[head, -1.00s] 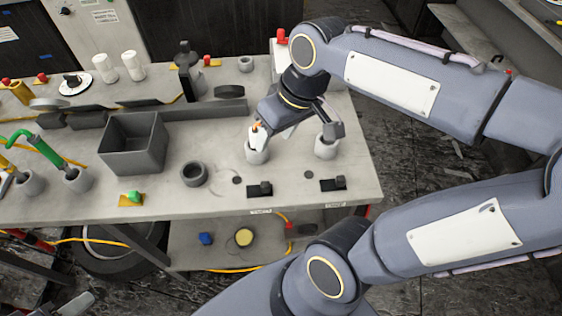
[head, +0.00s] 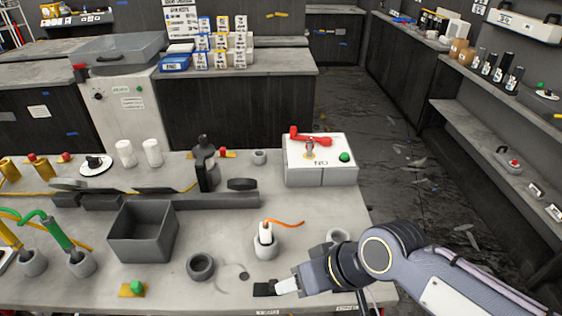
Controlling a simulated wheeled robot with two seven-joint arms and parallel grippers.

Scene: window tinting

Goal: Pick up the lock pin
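No part is clearly marked as the lock pin, and I cannot tell which it is. A white-topped box (head: 320,178) at the back right of the bench carries a red lever (head: 311,137), a small metal post (head: 309,150) and a green knob (head: 344,157). A white-tipped tool with an orange strip (head: 266,233) stands upright in a grey cup (head: 265,247). My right gripper (head: 287,286) is low at the bench's front edge, by a small black block (head: 264,289), well in front of the box. Its fingers are partly hidden. My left gripper is out of view.
An open grey bin (head: 143,232) and a grey ring (head: 201,267) lie left of my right gripper. Tools in cups (head: 33,262) stand at the far left. The bench top before the white box is mostly clear.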

